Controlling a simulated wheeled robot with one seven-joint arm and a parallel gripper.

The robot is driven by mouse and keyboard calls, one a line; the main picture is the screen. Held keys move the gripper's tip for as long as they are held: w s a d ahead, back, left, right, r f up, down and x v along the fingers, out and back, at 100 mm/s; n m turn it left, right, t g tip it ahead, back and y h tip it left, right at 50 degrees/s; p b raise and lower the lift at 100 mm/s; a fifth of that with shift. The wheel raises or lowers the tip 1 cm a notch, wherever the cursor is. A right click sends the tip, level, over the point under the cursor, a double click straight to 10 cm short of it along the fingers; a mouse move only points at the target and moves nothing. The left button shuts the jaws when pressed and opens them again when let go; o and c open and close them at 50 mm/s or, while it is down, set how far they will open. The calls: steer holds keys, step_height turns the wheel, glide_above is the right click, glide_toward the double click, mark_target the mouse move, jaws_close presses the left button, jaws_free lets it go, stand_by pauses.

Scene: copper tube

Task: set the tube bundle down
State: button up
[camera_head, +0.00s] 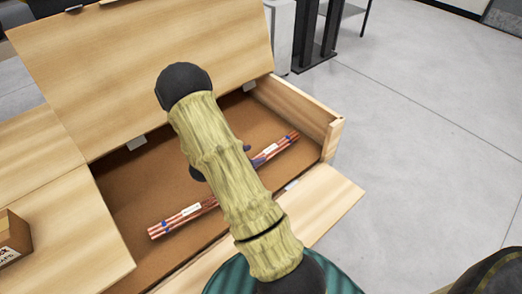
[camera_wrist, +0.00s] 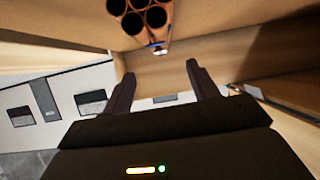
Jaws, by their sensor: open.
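The tube bundle (camera_head: 178,221) is several copper tubes with blue bands and white labels. In the head view it lies slantwise in the open wooden box (camera_head: 143,204), seemingly on the brown floor. My arm hides the middle of the bundle. In the wrist view the open ends of the tubes (camera_wrist: 141,17) show at the top edge, beyond my fingertips. My gripper (camera_wrist: 160,72) is open, with its two dark fingers spread apart and nothing between them. In the head view my gripper is mostly hidden behind my arm.
The box's large lid (camera_head: 140,50) stands raised at the back. A small carton (camera_head: 14,238) sits on the wooden top at the left. A dark metal stand (camera_head: 318,35) is behind the box. Grey floor (camera_head: 430,110) is clear at the right.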

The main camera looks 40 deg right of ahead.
steer(key=v, duration=0.4)
steer(key=shift+s+a+r, duration=0.1)
steer(key=shift+a+r, duration=0.05)
stand_by(0.4)
steer(key=w+a+r+n+t+y, duration=0.25)
steer(key=a+r+n+y, duration=0.2)
steer(key=a, duration=0.25)
steer(key=w+a+r+n+t+y, duration=0.1)
steer(key=a+r+n+t+y, duration=0.25)
steer(key=a+y, duration=0.25)
steer(key=s+a+r+n+g+y, duration=0.1)
steer(key=s+n, duration=0.3)
steer(key=s, duration=0.4)
steer(key=s+a+r+n+g+y, duration=0.1)
steer(key=s+r+n+g, duration=0.3)
steer(key=s, duration=0.4)
steer(key=shift+a+r+n, duration=0.25)
steer(key=shift+a+n, duration=0.05)
steer(key=shift+a, duration=0.55)
steer(key=shift+s, duration=0.1)
